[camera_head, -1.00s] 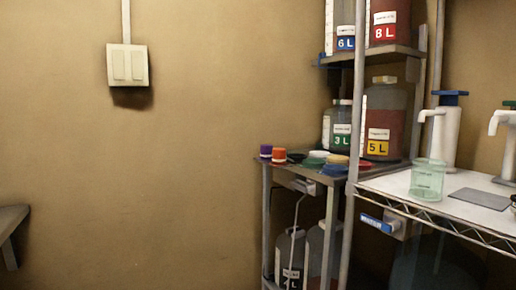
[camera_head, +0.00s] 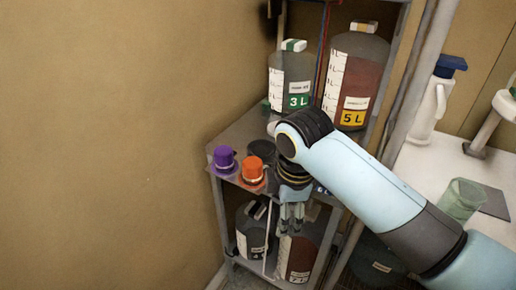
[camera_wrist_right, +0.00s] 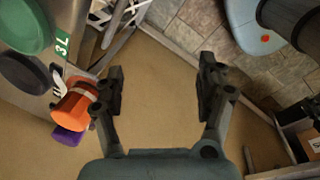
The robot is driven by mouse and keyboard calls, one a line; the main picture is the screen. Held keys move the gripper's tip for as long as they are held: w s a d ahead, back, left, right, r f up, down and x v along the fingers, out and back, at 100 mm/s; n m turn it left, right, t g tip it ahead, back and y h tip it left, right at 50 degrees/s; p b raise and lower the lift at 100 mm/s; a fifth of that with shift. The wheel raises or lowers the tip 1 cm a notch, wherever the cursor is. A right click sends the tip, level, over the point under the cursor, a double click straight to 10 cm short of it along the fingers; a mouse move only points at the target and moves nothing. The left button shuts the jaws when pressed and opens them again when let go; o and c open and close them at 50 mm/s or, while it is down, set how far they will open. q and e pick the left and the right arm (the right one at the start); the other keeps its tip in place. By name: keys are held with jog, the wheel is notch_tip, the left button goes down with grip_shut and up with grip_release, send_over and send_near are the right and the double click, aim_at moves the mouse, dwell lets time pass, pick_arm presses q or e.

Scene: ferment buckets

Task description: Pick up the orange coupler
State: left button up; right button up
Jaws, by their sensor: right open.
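The orange coupler (camera_head: 253,170) stands on the front left part of the metal shelf, beside a purple coupler (camera_head: 224,158). In the right wrist view the orange coupler (camera_wrist_right: 76,101) lies left of the fingers, with a finger close to its edge. My right gripper (camera_head: 291,215) points down at the shelf's front, to the right of the orange coupler. Its fingers (camera_wrist_right: 160,88) are spread apart with nothing between them. My left gripper is in neither view.
Large bottles marked 3 L (camera_head: 290,80) and 5 L (camera_head: 353,80) stand behind on the shelf. Green (camera_wrist_right: 24,25) and black (camera_wrist_right: 24,73) round lids sit near the orange coupler. More bottles stand below. A green beaker (camera_head: 460,200) is on the right-hand table.

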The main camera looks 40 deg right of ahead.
jog(key=w+r+n+p, duration=0.1)
jog(key=w+r+n, duration=0.3)
jog(key=r, duration=0.3)
notch_tip(320, 180, up, 4)
jog(key=n+g, duration=0.2)
jog(key=n, duration=0.7)
send_over(252, 162)
jog(key=shift+s+a+r+y, duration=0.2)
jog(key=shift+s+a+y, duration=0.1)
jog(key=shift+y, duration=0.1)
jog(key=shift+w, duration=0.25)
jog(key=shift+n, duration=0.4)
notch_tip(252, 162, down, 5)
jog(key=shift+r, duration=0.15)
jog(key=f, duration=0.2)
jog(key=f+p, duration=0.1)
jog(key=f, duration=0.2)
jog(key=shift+d+f, duration=0.3)
jog(key=shift+f, duration=0.05)
jog(key=c, duration=1.4)
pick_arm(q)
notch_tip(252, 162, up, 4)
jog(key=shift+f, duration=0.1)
pick_arm(e)
jog(key=shift+o, duration=0.2)
jog(key=shift+r, duration=0.15)
